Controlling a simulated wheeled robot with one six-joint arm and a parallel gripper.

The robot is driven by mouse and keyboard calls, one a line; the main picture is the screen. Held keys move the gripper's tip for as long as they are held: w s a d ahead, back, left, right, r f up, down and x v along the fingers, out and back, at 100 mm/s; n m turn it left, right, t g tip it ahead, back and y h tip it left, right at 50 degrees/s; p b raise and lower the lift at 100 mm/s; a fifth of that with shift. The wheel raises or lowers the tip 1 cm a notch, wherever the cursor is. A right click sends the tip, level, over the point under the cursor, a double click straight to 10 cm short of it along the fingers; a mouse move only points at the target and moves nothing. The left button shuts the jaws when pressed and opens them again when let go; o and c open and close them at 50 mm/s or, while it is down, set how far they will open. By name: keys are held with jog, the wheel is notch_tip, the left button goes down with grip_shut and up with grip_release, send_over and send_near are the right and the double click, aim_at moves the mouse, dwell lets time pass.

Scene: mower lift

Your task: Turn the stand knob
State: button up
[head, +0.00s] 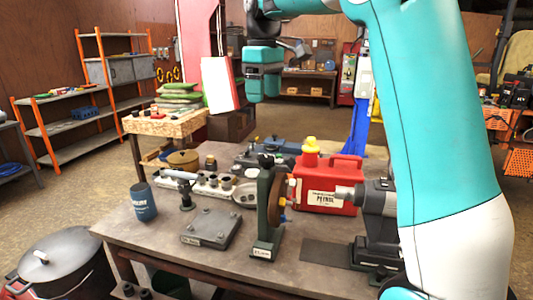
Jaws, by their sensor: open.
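A dark green upright stand (264,215) with a small label on its foot stands near the front middle of the workbench. I cannot tell for sure which part is the knob meant. My gripper (298,47) is small and grey beside my teal wrist at the top middle. It is open and empty, well above and apart from the stand.
A red petrol can (328,184) and a grey machine (376,215) stand right of the stand. A flat grey plate (210,228), a blue can (143,202) and a small clamp-like tool (185,188) are left. The workbench (150,237) is crowded; a pot (62,262) stands front left.

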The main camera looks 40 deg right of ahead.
jog(key=d, duration=0.1)
jog(key=p, duration=0.2)
send_near(267, 158)
notch_tip(267, 158, down, 9)
jog(key=shift+w+f, duration=0.1)
jog(key=shift+f, duration=0.1)
jog(key=c, duration=0.9)
